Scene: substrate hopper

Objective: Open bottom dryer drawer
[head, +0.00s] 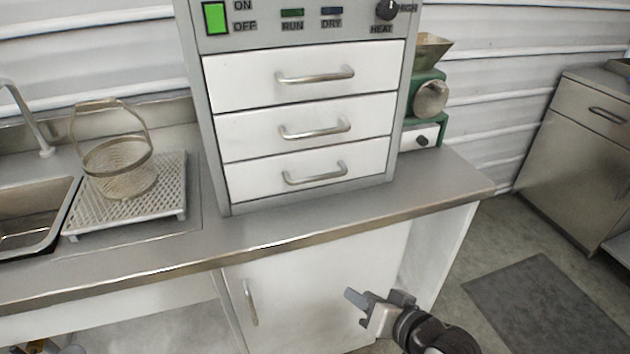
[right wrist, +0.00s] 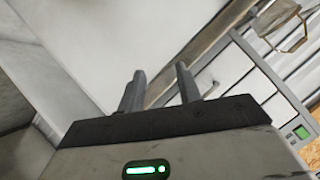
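The dryer (head: 207,120) stands on the counter with three white drawers stacked under its control panel. The bottom drawer (head: 262,182) is shut, its front flush with the others, and its metal bar handle (head: 314,174) is free. The dryer also shows tilted in the right wrist view (right wrist: 262,85). My right gripper (head: 358,300) is low in front of the counter, below its front edge and apart from the drawer. In the right wrist view its two fingers (right wrist: 160,88) are apart with nothing between them. My left gripper is not in view.
The counter (head: 240,245) has a narrow clear strip before the dryer. A wire basket (head: 120,165) stands on a drain rack (head: 165,205) beside the sink (head: 28,215). A green machine (head: 428,105) stands right of the dryer. A cabinet door handle (head: 250,303) sticks out below the counter.

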